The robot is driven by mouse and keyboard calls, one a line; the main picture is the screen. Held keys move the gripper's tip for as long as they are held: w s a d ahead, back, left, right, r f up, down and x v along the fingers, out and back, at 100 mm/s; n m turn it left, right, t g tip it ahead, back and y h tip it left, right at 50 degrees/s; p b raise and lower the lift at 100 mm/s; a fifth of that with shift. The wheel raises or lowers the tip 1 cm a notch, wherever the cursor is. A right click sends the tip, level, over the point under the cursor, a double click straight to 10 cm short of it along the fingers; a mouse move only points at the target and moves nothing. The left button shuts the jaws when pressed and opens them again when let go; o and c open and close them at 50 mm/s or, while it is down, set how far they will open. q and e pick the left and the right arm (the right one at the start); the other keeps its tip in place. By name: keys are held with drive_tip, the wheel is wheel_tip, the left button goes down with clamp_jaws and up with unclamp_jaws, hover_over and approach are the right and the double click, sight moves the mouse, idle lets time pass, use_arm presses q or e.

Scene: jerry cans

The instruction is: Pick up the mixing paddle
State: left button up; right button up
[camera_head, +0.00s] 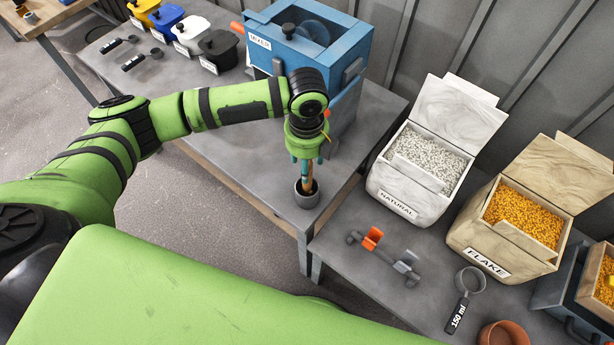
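A dark round cup (306,196) stands near the front corner of the grey table. A brown stick-like piece (308,184), which looks like the handle of the mixing paddle, stands upright in the cup; the rest of it is hidden inside. My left gripper (305,168) points straight down over the cup, its teal fingers at the top of the brown piece. I cannot tell whether the fingers are closed on it. My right gripper is not in view.
A blue mixer (360,45) stands just behind my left gripper. A lidded white bin (405,200) and a flake bin (470,240) stand to the right. An orange-and-grey holder (372,240), a 150 ml scoop (460,310) and a brown pot (505,334) are in front.

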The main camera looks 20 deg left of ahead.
use_arm(q)
clamp_jaws()
drive_tip(key=shift+r, duration=0.1)
